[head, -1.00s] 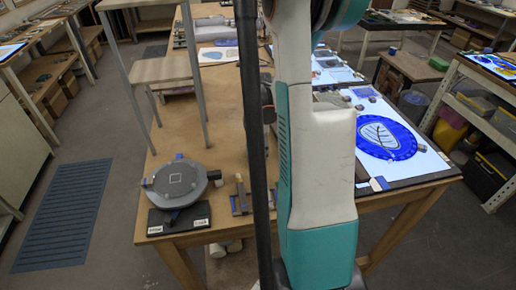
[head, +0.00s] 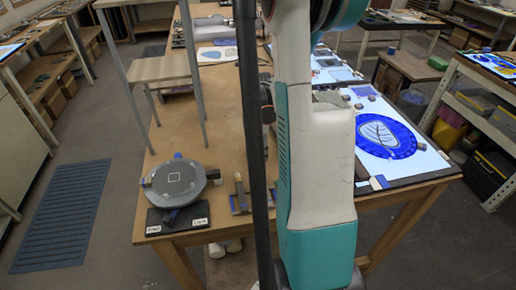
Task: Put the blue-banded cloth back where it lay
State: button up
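I cannot make out a blue-banded cloth for certain. A small pale piece with a blue part (head: 378,183) lies at the front edge of the lit glass panel (head: 425,160) on the right of the table, and it is too small to identify. A round grey turntable (head: 174,181) on a black base stands at the table's front left corner, with small blue-marked pieces around its rim. My gripper is not seen; my own white and teal arm and a dark post fill the middle and hide part of the table.
The wooden table (head: 225,160) has bare room behind the turntable. A small wooden stand (head: 160,70) with tall grey legs rises at its left. Small blocks (head: 240,194) lie near the front edge. A shelf rack (head: 485,110) stands at the right, a blue floor mat (head: 66,215) at the left.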

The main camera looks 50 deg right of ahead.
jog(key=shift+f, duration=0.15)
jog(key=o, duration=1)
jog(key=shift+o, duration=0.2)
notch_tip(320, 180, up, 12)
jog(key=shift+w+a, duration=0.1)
